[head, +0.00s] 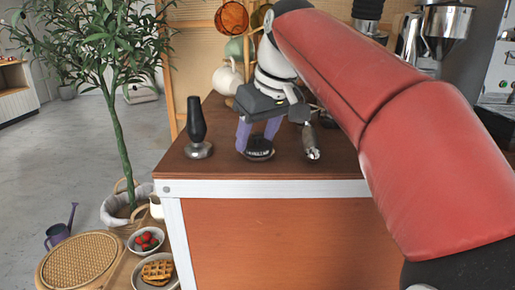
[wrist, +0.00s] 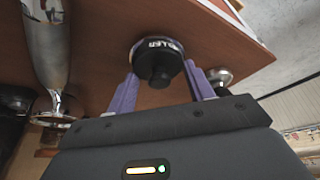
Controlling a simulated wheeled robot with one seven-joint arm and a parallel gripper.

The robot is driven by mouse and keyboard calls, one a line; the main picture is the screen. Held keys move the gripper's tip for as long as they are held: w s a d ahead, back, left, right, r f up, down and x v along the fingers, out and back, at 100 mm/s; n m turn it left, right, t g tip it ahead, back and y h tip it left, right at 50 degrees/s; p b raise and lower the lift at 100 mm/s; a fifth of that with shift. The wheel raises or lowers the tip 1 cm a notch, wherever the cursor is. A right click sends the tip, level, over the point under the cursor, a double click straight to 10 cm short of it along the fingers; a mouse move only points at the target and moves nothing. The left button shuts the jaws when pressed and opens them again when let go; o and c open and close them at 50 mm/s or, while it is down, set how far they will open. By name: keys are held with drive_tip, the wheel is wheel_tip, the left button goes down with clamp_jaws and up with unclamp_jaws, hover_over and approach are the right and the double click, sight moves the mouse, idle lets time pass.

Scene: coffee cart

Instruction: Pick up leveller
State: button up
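The leveller (head: 259,153) is a low black disc with white lettering, on the brown cart top near its front edge. In the wrist view, the leveller (wrist: 160,62) shows its lettered rim and a dark knob facing the camera. My gripper (head: 257,140) reaches down over it, with purple fingers apart. In the wrist view, my gripper (wrist: 163,68) has one finger on each side of the leveller, close to its rim. I cannot tell whether the fingers touch it. It appears to rest on the cart top.
A tamper (head: 197,130) with a black handle and metal base stands to the left. A teapot (head: 228,78) and hanging cups (head: 232,17) are behind. The cart's white front edge (head: 265,189) is close.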

sight(257, 133)
drive_tip(key=c, duration=0.5)
wheel_tip(257, 133, up, 10)
drive_tip(key=shift+p, duration=0.55)
